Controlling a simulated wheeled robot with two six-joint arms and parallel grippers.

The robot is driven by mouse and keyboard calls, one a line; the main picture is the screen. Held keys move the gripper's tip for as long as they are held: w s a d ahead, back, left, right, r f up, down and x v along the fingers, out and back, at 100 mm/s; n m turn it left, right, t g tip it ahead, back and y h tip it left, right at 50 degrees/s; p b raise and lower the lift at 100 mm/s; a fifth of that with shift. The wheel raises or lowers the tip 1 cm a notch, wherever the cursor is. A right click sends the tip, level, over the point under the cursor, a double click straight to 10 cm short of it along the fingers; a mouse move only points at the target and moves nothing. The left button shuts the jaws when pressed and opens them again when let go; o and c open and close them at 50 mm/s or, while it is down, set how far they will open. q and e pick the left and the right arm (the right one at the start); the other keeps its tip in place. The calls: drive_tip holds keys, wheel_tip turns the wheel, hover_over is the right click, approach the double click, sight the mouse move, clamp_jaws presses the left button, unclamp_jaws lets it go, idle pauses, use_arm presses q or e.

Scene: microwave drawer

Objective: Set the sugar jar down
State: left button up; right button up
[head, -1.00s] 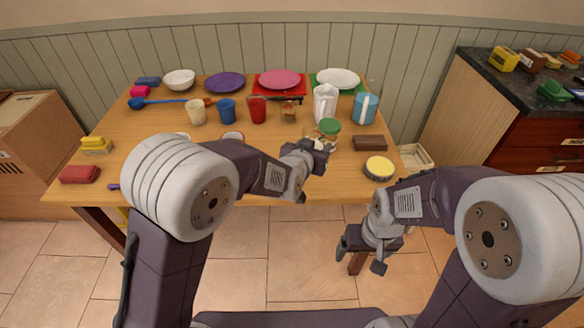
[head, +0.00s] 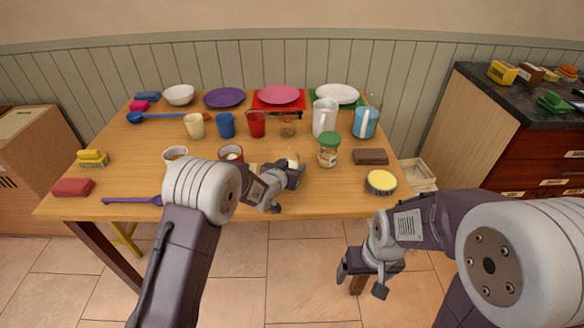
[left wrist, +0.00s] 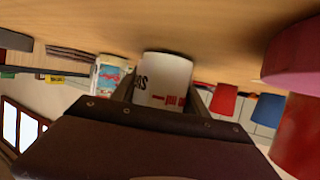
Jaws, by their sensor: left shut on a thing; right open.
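The sugar jar (head: 292,158) is a small white jar; in the left wrist view the jar (left wrist: 163,78) shows part of red and dark lettering. My left gripper (head: 288,174) is shut on it, with a finger on each side, over the front middle of the wooden table (head: 215,192). The gripper partly hides the jar in the head view. I cannot tell whether its base touches the table. My right gripper (head: 362,281) is open and empty, in front of the table and below its top.
A green-lidded jar (head: 328,150) stands just right of the held jar. A red-rimmed mug (head: 231,153) is to its left. Behind are a red cup (head: 257,124), an amber glass (head: 288,125) and a white pitcher (head: 324,117). A yellow-topped tin (head: 381,182) sits front right.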

use_arm(q)
drive_tip(key=shift+r, duration=0.1)
drive_tip(key=o, duration=1.6)
drive_tip(key=shift+s+r, duration=0.1)
drive_tip(key=shift+r, duration=0.05)
drive_tip(key=p+v, duration=0.1)
drive_tip(key=v, duration=1)
drive_tip(key=shift+s+a, duration=0.2)
drive_tip(key=shift+s, duration=0.15)
drive_tip(key=shift+a, duration=0.1)
